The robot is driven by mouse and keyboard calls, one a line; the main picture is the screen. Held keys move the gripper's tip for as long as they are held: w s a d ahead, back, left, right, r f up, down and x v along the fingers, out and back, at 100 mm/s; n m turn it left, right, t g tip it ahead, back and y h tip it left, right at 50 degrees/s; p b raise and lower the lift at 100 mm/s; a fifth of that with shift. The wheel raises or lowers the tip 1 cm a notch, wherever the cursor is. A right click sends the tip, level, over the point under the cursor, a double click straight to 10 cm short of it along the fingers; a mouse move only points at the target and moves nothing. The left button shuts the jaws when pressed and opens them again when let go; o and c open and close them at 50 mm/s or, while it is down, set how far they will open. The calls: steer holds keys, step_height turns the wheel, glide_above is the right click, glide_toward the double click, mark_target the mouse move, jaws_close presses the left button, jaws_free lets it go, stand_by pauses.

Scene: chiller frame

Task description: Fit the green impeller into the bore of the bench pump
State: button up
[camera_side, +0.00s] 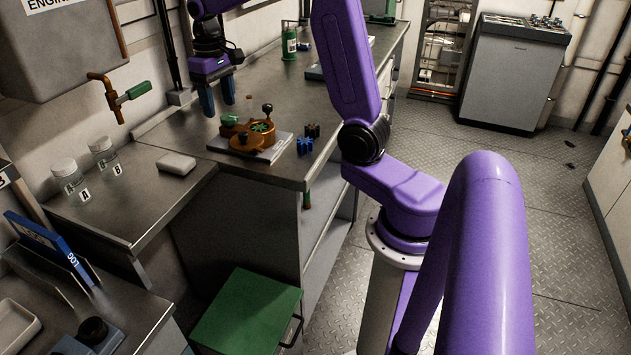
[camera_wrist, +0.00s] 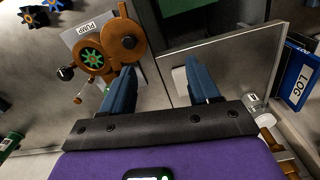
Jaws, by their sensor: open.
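The bench pump (camera_side: 243,142) is an orange-brown housing on a pale plate on the steel bench. It also shows in the wrist view (camera_wrist: 124,41), beside a "PUMP" label. The green impeller (camera_side: 262,126) lies in the round bore, its vanes facing up; it shows in the wrist view too (camera_wrist: 93,58). I cannot tell how deep it sits. My gripper (camera_side: 218,108) is open and empty, above the bench to the left of the pump. In the wrist view its blue fingers (camera_wrist: 160,67) are wide apart, with the pump beyond the left finger.
A blue impeller (camera_side: 305,147) and a black impeller (camera_side: 313,130) stand right of the pump. A white block (camera_side: 176,163) and two jars (camera_side: 104,153) are on the left bench.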

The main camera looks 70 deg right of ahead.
steer(key=s+a+f+n, duration=0.3)
steer(key=s+a+n, duration=0.7)
steer(key=s+a, duration=0.8)
steer(key=s+d+f+n, duration=0.1)
steer(key=s+n, duration=0.3)
steer(key=s, duration=0.8)
steer(key=shift+d+f, duration=0.4)
steer(key=shift+d, duration=0.25)
